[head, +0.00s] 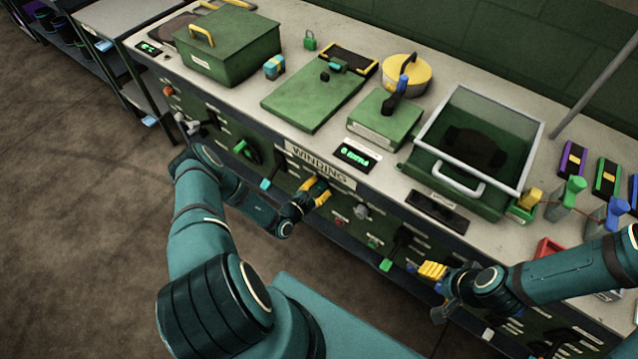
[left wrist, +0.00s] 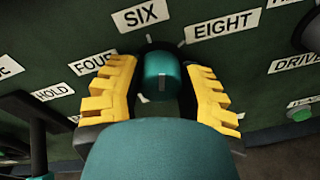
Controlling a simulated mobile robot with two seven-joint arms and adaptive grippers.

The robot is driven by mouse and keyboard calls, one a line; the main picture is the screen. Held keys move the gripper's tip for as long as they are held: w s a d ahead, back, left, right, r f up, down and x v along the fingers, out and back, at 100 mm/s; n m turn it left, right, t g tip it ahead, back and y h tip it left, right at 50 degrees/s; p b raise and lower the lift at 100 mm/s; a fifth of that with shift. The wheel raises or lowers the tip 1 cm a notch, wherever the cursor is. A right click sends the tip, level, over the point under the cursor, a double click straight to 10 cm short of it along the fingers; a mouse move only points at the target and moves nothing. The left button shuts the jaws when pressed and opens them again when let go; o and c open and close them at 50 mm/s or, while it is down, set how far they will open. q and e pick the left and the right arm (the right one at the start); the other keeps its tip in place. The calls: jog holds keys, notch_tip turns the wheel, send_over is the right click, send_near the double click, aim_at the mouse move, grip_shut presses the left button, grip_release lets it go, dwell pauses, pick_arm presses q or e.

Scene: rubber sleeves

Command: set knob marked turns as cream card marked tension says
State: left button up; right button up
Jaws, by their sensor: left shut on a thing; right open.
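In the left wrist view a teal knob (left wrist: 162,75) on the green panel sits between the yellow fingers of my left gripper (left wrist: 165,88), which are shut on it. Labels FOUR (left wrist: 92,64), SIX (left wrist: 140,14) and EIGHT (left wrist: 222,25) fan around it. A pale mark shows on the knob, below SIX; its exact setting is hard to tell. The knob's own name label is not readable here. In the head view my left gripper (head: 316,190) is at the panel below the WINDING sign (head: 320,167). My right gripper (head: 433,272) is open, near the panel's right part. I cannot make out a cream card marked tension.
The panel holds other controls, including a green dial (head: 246,150), a grey knob (head: 361,210) and a green-tipped lever (head: 387,264). On the bench stand a green box (head: 228,45), a lit display (head: 357,155) and a clear-lidded bin (head: 478,140). Floor at left is open.

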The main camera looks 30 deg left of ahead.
pick_arm(q)
jog(key=m+p, duration=0.2)
jog(key=m, duration=0.1)
jog(key=shift+w+r+y, duration=0.1)
jog(key=shift+r+y, duration=0.15)
jog(key=shift+y, duration=0.15)
jog(key=shift+m+y+p, duration=0.3)
jog(key=shift+m+p, duration=0.85)
jog(key=shift+m, duration=0.65)
jog(key=shift+f, duration=0.1)
jog(key=o, duration=1.2)
jog(key=shift+o, duration=0.2)
jog(key=shift+f, duration=0.1)
jog(key=s+r, duration=0.1)
jog(key=s, duration=1.1)
jog(key=shift+a+r, duration=0.2)
